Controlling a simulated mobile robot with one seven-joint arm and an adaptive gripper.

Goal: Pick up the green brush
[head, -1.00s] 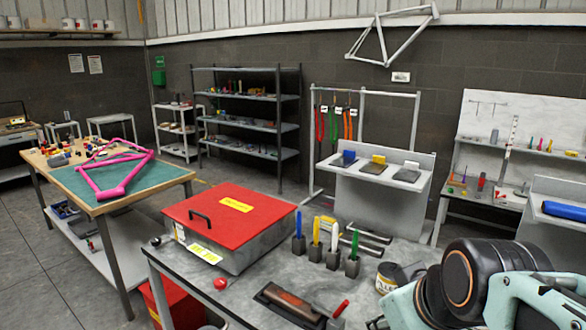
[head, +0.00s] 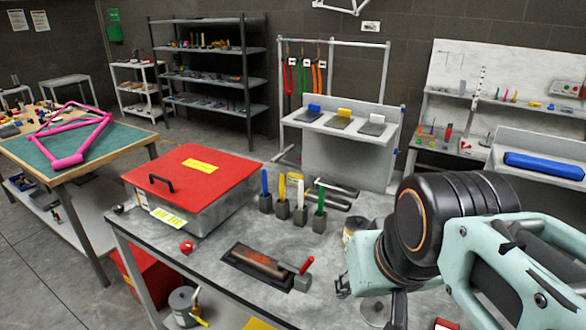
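The green brush (head: 320,197) stands upright in a small dark grey block holder on the grey workbench (head: 222,254). Its green handle points up, and its lower end is hidden in the holder. It is the rightmost of a row with a blue, a yellow and a white handle. My gripper (head: 342,287) shows only as a small dark part at the left of my arm, above the bench's front right. It is apart from the brush, to its lower right in the picture. Its fingers are too small and hidden to tell whether they are open.
A red-lidded metal box (head: 193,172) stands left of the row. A dark tray (head: 262,266) with a tool and a red-handled tool (head: 304,270) lie in front. A can (head: 353,229) stands right of the brush, partly behind my arm. Bare bench lies between brush and tray.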

